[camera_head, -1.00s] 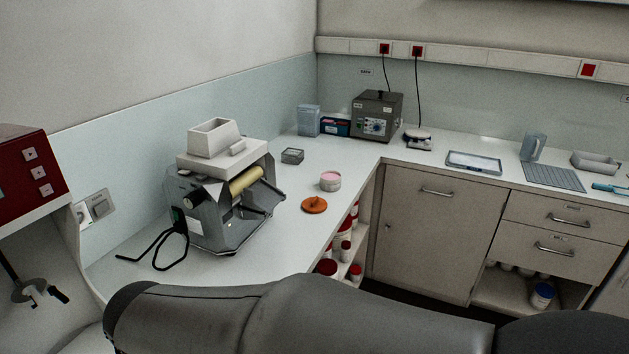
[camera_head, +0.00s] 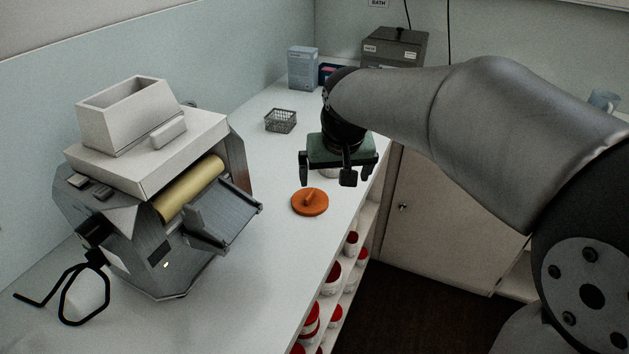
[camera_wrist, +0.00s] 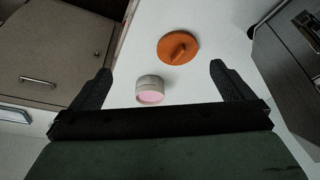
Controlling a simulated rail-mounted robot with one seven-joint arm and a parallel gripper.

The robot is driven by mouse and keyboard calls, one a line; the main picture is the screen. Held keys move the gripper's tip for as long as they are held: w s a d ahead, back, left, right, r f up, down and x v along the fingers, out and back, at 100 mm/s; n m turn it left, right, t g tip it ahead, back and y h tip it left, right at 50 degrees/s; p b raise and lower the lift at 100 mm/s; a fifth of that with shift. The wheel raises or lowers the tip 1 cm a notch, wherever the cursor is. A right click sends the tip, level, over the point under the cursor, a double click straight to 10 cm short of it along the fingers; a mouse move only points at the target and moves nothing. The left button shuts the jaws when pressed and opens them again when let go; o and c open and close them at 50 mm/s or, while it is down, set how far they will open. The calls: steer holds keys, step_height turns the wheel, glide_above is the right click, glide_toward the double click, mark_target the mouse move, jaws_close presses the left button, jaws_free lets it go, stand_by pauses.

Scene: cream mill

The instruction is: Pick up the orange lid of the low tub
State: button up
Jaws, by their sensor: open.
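The orange lid (camera_head: 310,202) is a round disc with a raised grip bar. It lies flat on the white counter, near the counter's front edge. It also shows in the wrist view (camera_wrist: 178,47), at the top, beyond my fingertips. The low tub (camera_wrist: 149,90), white with pink contents, stands uncovered beside the lid. In the head view it is mostly hidden behind my gripper. My gripper (camera_head: 338,172) is open and empty above the counter, over the tub and just behind the lid. Both fingers (camera_wrist: 160,72) show apart in the wrist view.
The mill (camera_head: 165,190) with its hopper and gold roller stands left of the lid. A small wire basket (camera_head: 281,121) and a blue box (camera_head: 303,68) stand farther back. Red-lidded jars (camera_head: 333,277) fill shelves below the counter edge. Counter between mill and lid is clear.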

steer(key=w+a+f, duration=0.1)
steer(key=w+a, duration=0.2)
steer(key=a, duration=0.1)
glide_toward(311, 202)
step_height(311, 202, down, 2)
steer(key=shift+d+f+p, duration=0.1)
steer(key=shift+p, duration=0.3)
steer(key=shift+t, duration=0.3)
steer(key=shift+w+p+x, duration=0.15)
steer(key=shift+p+x, duration=0.15)
steer(key=shift+x, duration=1.15)
steer(key=shift+w+p+x, duration=0.15)
steer(key=shift+p+x, duration=0.15)
steer(key=shift+x, duration=1.15)
steer(key=c, duration=0.7)
